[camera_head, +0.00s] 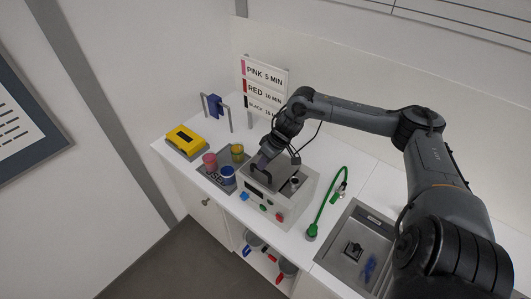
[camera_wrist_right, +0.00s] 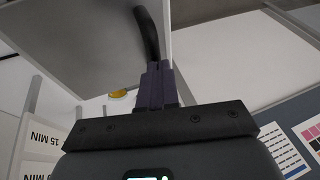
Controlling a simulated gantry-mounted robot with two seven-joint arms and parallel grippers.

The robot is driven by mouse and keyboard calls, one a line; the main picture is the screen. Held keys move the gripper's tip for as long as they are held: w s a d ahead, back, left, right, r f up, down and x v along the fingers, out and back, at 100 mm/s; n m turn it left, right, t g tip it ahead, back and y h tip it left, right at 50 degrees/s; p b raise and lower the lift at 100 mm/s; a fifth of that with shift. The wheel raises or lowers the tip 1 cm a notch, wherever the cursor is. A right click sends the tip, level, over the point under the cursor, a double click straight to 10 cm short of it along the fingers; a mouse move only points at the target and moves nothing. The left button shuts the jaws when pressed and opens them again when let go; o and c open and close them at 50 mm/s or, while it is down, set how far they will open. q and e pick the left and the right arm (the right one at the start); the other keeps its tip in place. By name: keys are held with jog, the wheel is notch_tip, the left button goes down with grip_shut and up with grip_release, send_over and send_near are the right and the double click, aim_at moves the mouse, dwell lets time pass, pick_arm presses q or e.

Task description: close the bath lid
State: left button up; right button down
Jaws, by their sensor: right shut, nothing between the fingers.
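The bath (camera_head: 291,205) is a pale grey box with coloured buttons on its front, in the middle of the counter in the head view. My right gripper (camera_head: 264,161) is over its left part, beside a dark arched handle (camera_head: 262,182). In the right wrist view a large pale panel, which looks like the lid (camera_wrist_right: 85,45), stands tilted, with a black curved handle (camera_wrist_right: 147,35) on it. The shut, empty fingers (camera_wrist_right: 154,72) are close to this handle; I cannot tell whether they touch. The lid's exact angle is hidden by my arm in the head view. My left gripper is out of view.
Pink (camera_head: 209,160), blue (camera_head: 227,176) and yellow (camera_head: 237,152) jars stand on a dark tray left of the bath. A yellow box (camera_head: 185,140) is farther left. A green hose (camera_head: 326,206) and a sink (camera_head: 345,266) are to the right. A sign (camera_head: 265,88) stands behind.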

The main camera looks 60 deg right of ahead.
jog(key=shift+f, duration=0.1)
jog(key=shift+d, duration=0.15)
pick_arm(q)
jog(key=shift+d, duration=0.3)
pick_arm(e)
jog(key=shift+d+r+p, duration=0.2)
jog(key=shift+r+p, duration=0.4)
jog(key=shift+p, duration=0.1)
pick_arm(q)
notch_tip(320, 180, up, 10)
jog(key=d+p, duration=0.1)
jog(key=p, duration=0.7)
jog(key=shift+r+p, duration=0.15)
jog(key=shift+p, duration=0.25)
pick_arm(e)
jog(key=v, duration=1.2)
jog(key=shift+w+a+r, duration=0.2)
jog(key=shift+w+r, duration=0.05)
jog(key=shift+w, duration=0.05)
